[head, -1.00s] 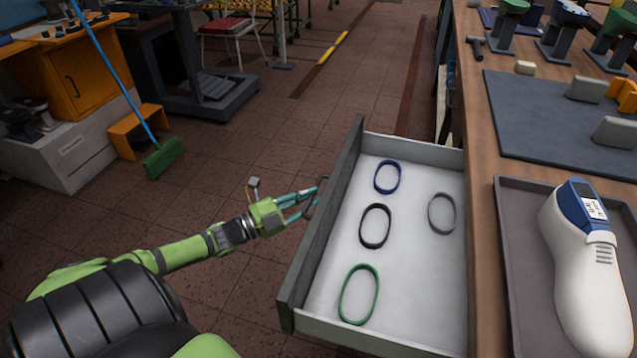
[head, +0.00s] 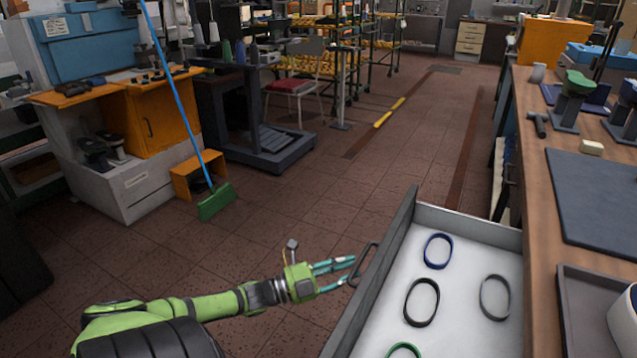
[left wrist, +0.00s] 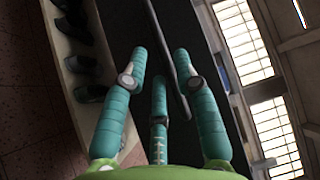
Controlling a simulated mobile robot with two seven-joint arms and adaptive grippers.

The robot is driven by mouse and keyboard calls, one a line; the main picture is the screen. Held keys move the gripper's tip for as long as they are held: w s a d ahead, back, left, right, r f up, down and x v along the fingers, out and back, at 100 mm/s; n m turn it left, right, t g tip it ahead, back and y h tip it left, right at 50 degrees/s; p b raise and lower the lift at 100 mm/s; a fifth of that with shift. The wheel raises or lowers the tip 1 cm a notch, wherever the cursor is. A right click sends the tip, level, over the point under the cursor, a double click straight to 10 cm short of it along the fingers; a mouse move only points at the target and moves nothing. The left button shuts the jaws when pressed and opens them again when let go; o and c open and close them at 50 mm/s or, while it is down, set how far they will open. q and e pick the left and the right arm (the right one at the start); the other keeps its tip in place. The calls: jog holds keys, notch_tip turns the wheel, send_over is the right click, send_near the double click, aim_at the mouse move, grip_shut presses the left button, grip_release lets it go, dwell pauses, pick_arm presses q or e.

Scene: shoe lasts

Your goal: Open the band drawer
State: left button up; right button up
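The band drawer (head: 462,262) is pulled out from the bench in the head view, its pale inside showing. It holds a blue band (head: 438,251), a black band (head: 421,302), a grey band (head: 495,297) and a green band (head: 404,350). The drawer's dark handle (head: 369,258) stands out from the front panel. My left gripper (head: 349,274) is at this handle, its teal fingers spread apart. In the left wrist view the open fingers (left wrist: 160,62) are beside a dark bar (left wrist: 175,62); contact cannot be told. My right gripper is not in view.
A green broom (head: 216,201) stands by an orange stool (head: 195,176). The floor left of the drawer is clear.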

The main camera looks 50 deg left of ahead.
pick_arm(q)
jog(key=v, duration=0.9)
jog(key=shift+s, duration=0.2)
